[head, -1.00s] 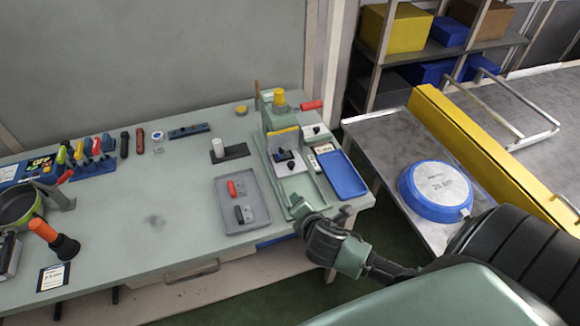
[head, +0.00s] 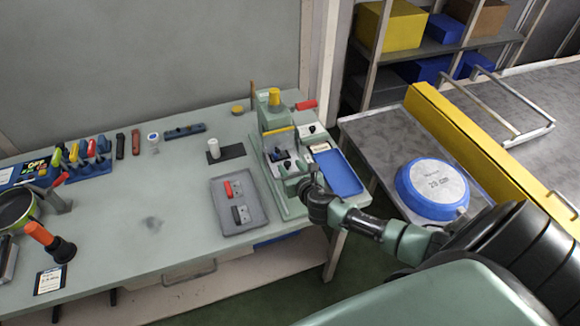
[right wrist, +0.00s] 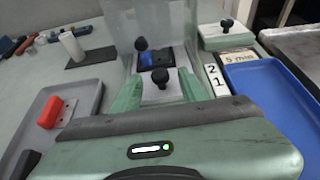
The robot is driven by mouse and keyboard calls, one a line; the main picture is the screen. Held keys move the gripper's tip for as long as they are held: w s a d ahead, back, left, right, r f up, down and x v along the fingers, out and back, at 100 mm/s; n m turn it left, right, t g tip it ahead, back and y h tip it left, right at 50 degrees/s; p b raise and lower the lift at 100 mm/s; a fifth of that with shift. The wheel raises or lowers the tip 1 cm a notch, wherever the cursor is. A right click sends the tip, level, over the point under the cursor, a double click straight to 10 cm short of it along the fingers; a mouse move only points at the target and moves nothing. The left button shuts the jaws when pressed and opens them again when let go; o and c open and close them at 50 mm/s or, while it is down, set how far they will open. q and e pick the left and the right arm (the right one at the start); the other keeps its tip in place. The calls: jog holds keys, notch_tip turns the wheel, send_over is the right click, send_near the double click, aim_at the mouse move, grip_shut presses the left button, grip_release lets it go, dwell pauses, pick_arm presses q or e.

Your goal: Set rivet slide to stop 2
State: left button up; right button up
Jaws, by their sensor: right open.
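The rivet slide is a pale plate (right wrist: 160,93) with a black knob (right wrist: 158,76), on the green press (head: 275,122) at the right of the bench. A white strip with the numbers 2 and 1 (right wrist: 213,79) lies right of the slide, 2 farther from me. My right gripper (right wrist: 160,86) is open, its green fingers to either side of the knob, with visible gaps. In the head view the right gripper (head: 293,177) is over the front of the press and hides part of the slide. My left gripper is not in view.
A grey tray (head: 262,222) with a red and a dark piece lies left of the press. A blue tray (head: 339,174) lies right of it. A white cylinder (head: 213,148) stands behind the grey tray. A blue pan (head: 433,187) lies on the metal table at right.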

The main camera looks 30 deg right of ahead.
jog(key=shift+w+d+f, duration=0.1)
jog(key=shift+w+f, duration=0.1)
jog(key=shift+w, duration=0.25)
grip_shut()
dwell(1.2)
